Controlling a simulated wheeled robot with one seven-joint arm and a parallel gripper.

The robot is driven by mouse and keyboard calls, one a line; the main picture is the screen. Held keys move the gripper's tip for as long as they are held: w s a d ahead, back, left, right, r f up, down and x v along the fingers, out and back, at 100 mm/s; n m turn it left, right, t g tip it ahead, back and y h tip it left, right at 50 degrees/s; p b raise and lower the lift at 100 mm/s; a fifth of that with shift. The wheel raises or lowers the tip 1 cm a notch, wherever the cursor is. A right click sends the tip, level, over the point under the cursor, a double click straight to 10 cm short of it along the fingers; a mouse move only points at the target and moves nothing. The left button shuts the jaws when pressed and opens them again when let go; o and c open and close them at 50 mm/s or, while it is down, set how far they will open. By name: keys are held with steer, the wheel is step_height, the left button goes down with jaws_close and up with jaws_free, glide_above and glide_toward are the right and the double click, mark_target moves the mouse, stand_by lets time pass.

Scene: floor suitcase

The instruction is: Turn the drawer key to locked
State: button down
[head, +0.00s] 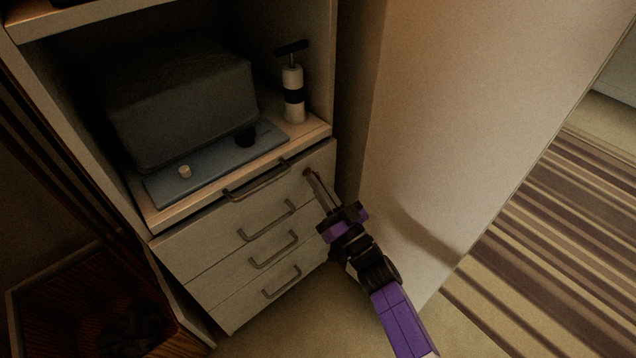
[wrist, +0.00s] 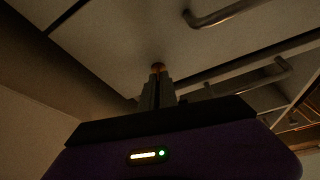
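The top drawer (head: 235,205) is closed, with its bar handle along the upper edge. My gripper (head: 310,176) reaches up to the right end of this drawer front, where the lock is. In the wrist view my gripper's fingers (wrist: 157,84) are close together. The small brass-orange drawer key (wrist: 157,66) shows at their tips, against the pale drawer front, and the fingers appear shut on it. The fingers hide most of the key, so its turn angle cannot be read.
Several more drawers with bar handles (head: 274,250) lie below, all closed. Above is a shelf with a dark covered box (head: 185,100), a blue-grey board (head: 215,165) and a white pump bottle (head: 293,95). A tall pale panel (head: 440,130) stands close on the right.

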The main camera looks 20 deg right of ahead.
steer(key=shift+n+y, duration=0.8)
steer(key=shift+n, duration=0.9)
steer(key=shift+f, duration=0.1)
steer(key=c, duration=1.6)
jaws_free()
steer(key=shift+c, duration=0.2)
steer(key=p+v, duration=0.1)
steer(key=v, duration=0.6)
steer(key=shift+s+d+p, duration=0.2)
steer(key=shift+s+p, duration=0.1)
steer(key=shift+s, duration=0.05)
steer(key=shift+n, duration=0.3)
